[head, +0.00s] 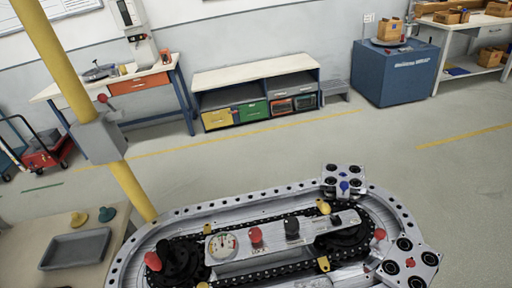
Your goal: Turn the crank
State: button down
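A grey oval ring track (232,197) with a black chain fills the lower middle of the head view, its near side cut off by the bottom edge. At its left end is a black crank-like part with a red knob (153,260). On the track's centre panel are a round gauge (222,246), a red knob (255,236) and a black knob (292,228). Two grey carriages sit on the ring, one at the back (343,181) and one at the right (408,265). My gripper does not show in this view.
A yellow post (132,188) with a grey box (98,138) and red-balled lever (103,98) rises at the left. A bench with a grey tray (78,248) stands beside the track. Open floor (240,165) lies behind it, before the wall benches and blue cabinet (394,75).

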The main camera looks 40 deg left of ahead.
aim_at(181, 263)
jog(key=u, duration=0.6)
jog(key=i, duration=0.35)
jog(key=u, duration=1)
